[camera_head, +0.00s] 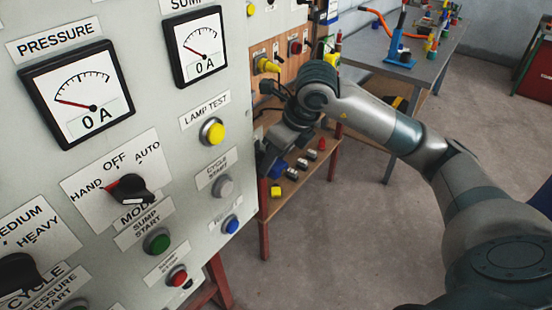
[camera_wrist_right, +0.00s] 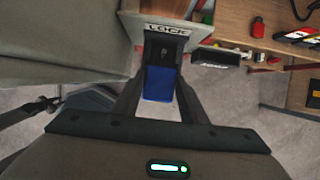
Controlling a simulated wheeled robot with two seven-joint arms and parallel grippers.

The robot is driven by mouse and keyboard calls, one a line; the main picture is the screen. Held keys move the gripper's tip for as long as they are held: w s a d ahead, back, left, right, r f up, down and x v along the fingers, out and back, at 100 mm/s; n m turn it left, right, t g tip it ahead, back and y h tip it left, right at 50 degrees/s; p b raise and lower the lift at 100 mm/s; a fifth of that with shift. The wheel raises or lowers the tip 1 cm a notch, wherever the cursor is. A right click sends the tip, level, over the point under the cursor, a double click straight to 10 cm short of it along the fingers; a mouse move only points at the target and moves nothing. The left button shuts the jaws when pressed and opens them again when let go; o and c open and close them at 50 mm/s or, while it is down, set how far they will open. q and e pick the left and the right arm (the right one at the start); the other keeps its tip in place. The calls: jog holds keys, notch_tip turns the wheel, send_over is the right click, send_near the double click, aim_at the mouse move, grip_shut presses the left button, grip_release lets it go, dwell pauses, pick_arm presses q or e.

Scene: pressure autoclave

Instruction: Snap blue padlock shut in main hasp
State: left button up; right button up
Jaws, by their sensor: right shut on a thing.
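In the right wrist view the blue padlock (camera_wrist_right: 160,83) sits between the two fingers of my right gripper (camera_wrist_right: 158,88), which is shut on it. The padlock's upper end meets a dark fitting (camera_wrist_right: 164,46), apparently the hasp, just below a plate labelled LOCK (camera_wrist_right: 167,30). Its shackle is hidden, so I cannot tell whether it is through the hasp or closed. In the head view my right gripper (camera_head: 268,158) is at the right edge of the grey panel, with its fingertips hidden. My left gripper is not in view.
The grey control panel (camera_head: 120,235) with gauges, knobs and buttons fills the left. Behind it, a low wooden shelf (camera_head: 300,182) holds several coloured small items. A grey table (camera_head: 430,62) with equipment stands at the back. The floor at right centre is clear.

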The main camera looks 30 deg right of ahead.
jog(key=shift+w, duration=0.1)
dwell(0.3)
jog(key=o, duration=1.1)
jog(key=shift+a, duration=0.1)
jog(key=shift+c, duration=0.2)
jog(key=shift+o, duration=0.7)
jog(key=shift+w, duration=0.2)
jog(key=shift+s, duration=0.1)
jog(key=shift+b+v, duration=0.35)
jog(key=shift+v, duration=0.55)
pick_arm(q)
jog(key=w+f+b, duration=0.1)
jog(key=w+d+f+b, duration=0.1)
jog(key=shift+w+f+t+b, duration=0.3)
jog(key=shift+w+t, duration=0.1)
pick_arm(e)
jog(key=v, duration=1.5)
jog(key=shift+r, duration=0.2)
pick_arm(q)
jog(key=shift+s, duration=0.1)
